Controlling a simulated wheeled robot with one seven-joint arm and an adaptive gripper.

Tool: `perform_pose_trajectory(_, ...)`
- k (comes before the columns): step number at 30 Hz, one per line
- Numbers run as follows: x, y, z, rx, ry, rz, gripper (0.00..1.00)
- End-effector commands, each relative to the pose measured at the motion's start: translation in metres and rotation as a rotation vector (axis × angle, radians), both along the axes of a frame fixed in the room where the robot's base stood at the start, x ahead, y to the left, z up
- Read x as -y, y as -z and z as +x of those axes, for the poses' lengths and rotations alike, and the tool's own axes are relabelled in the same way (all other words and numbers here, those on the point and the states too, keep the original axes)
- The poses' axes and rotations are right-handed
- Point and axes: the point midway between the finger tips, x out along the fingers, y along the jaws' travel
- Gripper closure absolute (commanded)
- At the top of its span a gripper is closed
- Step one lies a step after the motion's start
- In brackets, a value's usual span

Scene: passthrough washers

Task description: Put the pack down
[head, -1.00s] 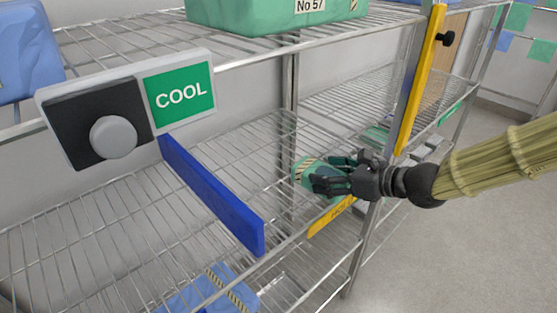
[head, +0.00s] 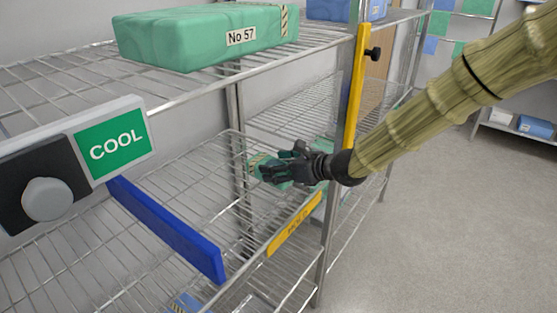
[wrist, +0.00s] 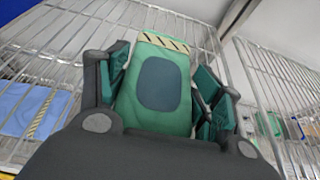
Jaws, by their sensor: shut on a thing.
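The pack (wrist: 160,78) is green with a dark oval patch and a black-and-cream striped band at its far end. My gripper (head: 272,170) is shut on it, with fingers on both sides in the wrist view (wrist: 163,90). In the head view my gripper is over the right part of the middle wire shelf (head: 180,195), near an upright post. The pack's striped end (head: 257,163) shows beyond the fingers there; the rest is largely hidden by them. I cannot tell whether the pack touches the shelf.
A COOL sign (head: 112,148) with a grey knob is at the left. A blue bar (head: 165,228) crosses the shelf. A yellow bar (head: 355,90) and yellow label strip (head: 295,223) are near my gripper. A large green No 57 pack (head: 190,38) lies on the upper shelf.

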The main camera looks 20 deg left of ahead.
Motion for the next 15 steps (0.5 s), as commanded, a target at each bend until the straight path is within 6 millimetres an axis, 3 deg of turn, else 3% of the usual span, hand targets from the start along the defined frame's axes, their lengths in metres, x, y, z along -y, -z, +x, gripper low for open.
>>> perform_pose_trajectory(6, -0.006, 0.0, 0.042, 0.002, -0.001, 0.0, 0.66)
perform_pose_trajectory(15, -0.009, 0.005, 0.064, 0.002, -0.001, 0.0, 0.66)
